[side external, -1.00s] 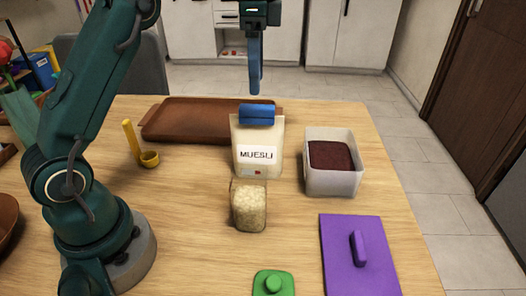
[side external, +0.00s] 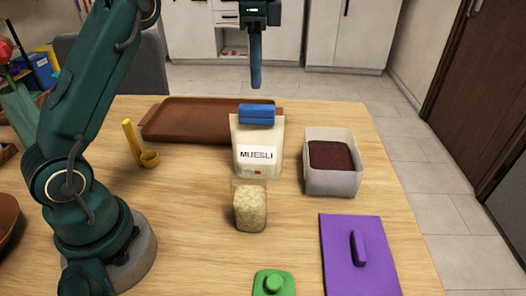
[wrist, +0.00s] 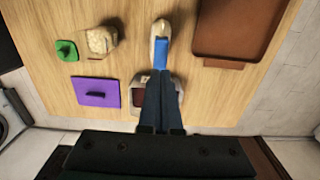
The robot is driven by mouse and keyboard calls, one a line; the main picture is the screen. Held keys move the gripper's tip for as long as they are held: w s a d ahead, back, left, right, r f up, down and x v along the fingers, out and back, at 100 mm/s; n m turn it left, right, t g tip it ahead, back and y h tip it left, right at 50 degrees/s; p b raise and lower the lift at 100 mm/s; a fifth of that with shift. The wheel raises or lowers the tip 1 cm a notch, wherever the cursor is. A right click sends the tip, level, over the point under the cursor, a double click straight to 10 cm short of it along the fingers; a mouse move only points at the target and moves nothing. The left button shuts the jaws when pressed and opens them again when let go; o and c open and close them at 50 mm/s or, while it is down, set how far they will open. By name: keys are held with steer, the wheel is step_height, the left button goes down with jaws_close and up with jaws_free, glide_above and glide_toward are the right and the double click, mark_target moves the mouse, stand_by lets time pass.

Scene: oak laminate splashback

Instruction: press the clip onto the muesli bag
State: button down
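The muesli bag (side external: 256,140), cream with a "MUESLI" label, stands upright on the table. The blue clip (side external: 256,113) lies across its top edge. In the wrist view the bag (wrist: 159,27) is seen from above with the clip (wrist: 160,53) at its near end. My gripper (side external: 256,84) is in the air above the bag and clip, with a clear gap to the clip. In the wrist view its dark blue fingers (wrist: 162,76) lie together with nothing between them.
A clear bin (side external: 330,183) with dark contents is right of the bag. A jar of pale grain (side external: 250,209) stands in front. A brown tray (side external: 190,118) lies behind, a yellow scoop (side external: 149,158) to the left. A green lid (side external: 273,284) and purple lid (side external: 357,270) lie in front.

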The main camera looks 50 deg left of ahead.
mark_target(257, 106)
steer(key=shift+f, duration=0.4)
stand_by(0.5)
steer(key=shift+f, duration=1.1)
steer(key=shift+f, duration=0.35)
steer(key=shift+f, duration=0.15)
